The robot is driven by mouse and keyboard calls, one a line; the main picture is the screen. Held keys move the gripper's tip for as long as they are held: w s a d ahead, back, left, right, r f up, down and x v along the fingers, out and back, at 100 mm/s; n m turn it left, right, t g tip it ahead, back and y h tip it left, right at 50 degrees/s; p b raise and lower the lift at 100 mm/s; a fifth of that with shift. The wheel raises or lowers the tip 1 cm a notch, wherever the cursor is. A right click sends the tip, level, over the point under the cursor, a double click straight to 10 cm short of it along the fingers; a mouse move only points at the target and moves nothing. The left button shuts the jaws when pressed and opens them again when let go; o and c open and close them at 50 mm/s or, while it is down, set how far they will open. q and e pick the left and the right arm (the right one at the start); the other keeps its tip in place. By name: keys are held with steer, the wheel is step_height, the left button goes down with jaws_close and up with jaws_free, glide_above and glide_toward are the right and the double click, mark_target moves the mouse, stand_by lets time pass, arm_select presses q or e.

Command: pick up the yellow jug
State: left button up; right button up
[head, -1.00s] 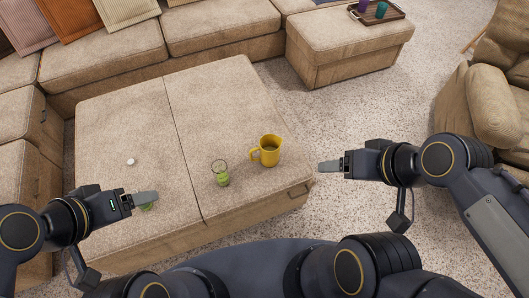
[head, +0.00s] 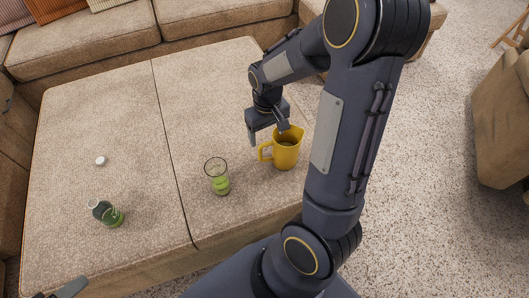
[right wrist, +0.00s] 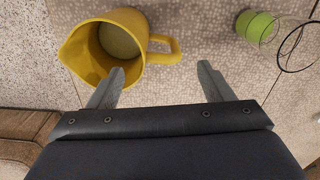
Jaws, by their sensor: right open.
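The yellow jug (head: 287,156) stands upright near the right side of the tan ottoman, its handle to the left. It also shows at the upper left of the right wrist view (right wrist: 82,58), with something pale inside. My right gripper (head: 267,133) is open and empty, reaching in from behind the jug beside its handle. In the right wrist view the handle lies just beyond the gap between the fingertips (right wrist: 161,69), and one fingertip overlaps the jug's edge; contact cannot be told. Only a tip of my left gripper (head: 66,288) shows at the bottom left; its opening is hidden.
A clear glass with green in it (head: 218,178) stands left of the jug on the ottoman (head: 120,120). Another dark and green glass (head: 108,214) and a small white round thing (head: 100,160) are farther left. Sofa seats (head: 100,50) border the back.

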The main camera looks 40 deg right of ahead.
mark_target(279, 150)
step_height(279, 150, down, 3)
steer(key=shift+r+b, duration=0.1)
steer(key=shift+b, duration=0.45)
step_height(279, 150, down, 5)
steer(key=b, duration=0.2)
steer(key=shift+w+a+b, duration=0.1)
steer(key=shift+b, duration=0.3)
steer(key=shift+r, duration=0.15)
steer(key=c, duration=1.4)
